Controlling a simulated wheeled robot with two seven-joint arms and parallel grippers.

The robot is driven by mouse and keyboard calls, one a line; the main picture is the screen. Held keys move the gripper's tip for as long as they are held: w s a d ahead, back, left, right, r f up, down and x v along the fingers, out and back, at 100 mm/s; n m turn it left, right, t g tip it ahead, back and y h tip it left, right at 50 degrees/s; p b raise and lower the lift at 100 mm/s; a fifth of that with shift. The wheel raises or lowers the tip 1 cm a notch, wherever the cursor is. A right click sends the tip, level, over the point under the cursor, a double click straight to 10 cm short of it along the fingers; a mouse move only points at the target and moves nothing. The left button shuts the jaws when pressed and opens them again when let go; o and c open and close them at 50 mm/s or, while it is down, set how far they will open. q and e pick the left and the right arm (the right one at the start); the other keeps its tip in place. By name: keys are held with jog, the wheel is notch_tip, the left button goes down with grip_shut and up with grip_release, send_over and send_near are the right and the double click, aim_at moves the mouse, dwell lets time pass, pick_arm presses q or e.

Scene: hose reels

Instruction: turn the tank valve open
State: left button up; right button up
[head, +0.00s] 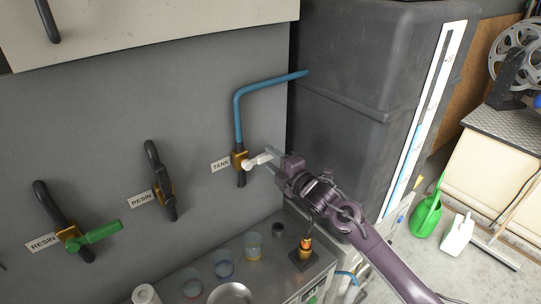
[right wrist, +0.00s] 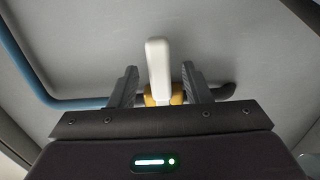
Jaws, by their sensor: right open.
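The tank valve (head: 239,160) is a brass body on the grey wall, at the lower end of a blue pipe (head: 238,112), beside a TANK label (head: 220,164). Its white lever (head: 254,162) points right, across the pipe. My right gripper (head: 270,157) is open at the lever. In the right wrist view the white lever (right wrist: 158,62) stands between the two spread fingers (right wrist: 158,88), with gaps on both sides. The brass body (right wrist: 176,96) shows behind it. My left gripper is not in view.
Two RESIN valves are at the left, one with a green lever (head: 95,236) and one with a black handle (head: 165,187). A dark tank (head: 345,80) stands at the right. A bench below holds several cups (head: 253,246). A green watering can (head: 427,215) is on the floor.

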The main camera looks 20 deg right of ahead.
jog(key=shift+w+a, duration=0.25)
jog(key=shift+w, duration=0.2)
grip_shut()
